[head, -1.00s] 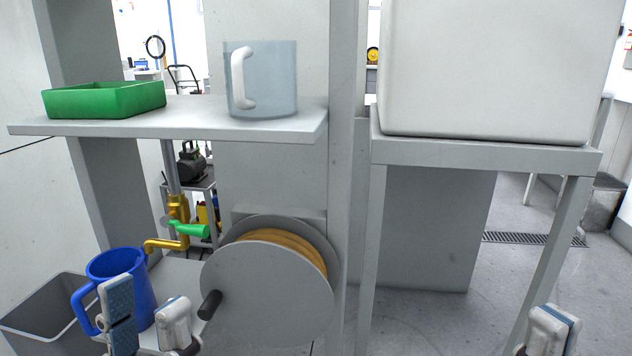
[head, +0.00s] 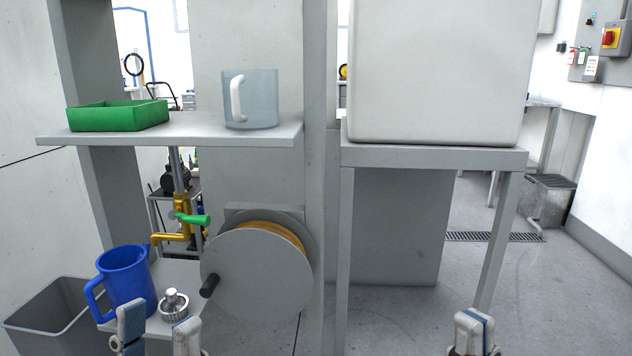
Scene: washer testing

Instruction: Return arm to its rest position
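My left gripper (head: 159,335) shows at the bottom left of the head view. Its two fingers stand apart, with nothing seen between them. It is in front of the lower shelf, near a blue jug (head: 128,280) and a small silver metal fitting (head: 174,304). My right gripper (head: 474,333) shows at the bottom right, in front of the grey stand's right leg. Only its tip is in view, and whether its fingers are apart cannot be made out. The rest of both arms is out of view.
A white shelf (head: 200,133) holds a green tray (head: 118,117) and a translucent jug (head: 258,100). Below are a hose reel (head: 255,275) and a brass tap with green handle (head: 192,219). A white box (head: 435,75) sits on the stand (head: 435,157). A grey bin (head: 45,315) stands left.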

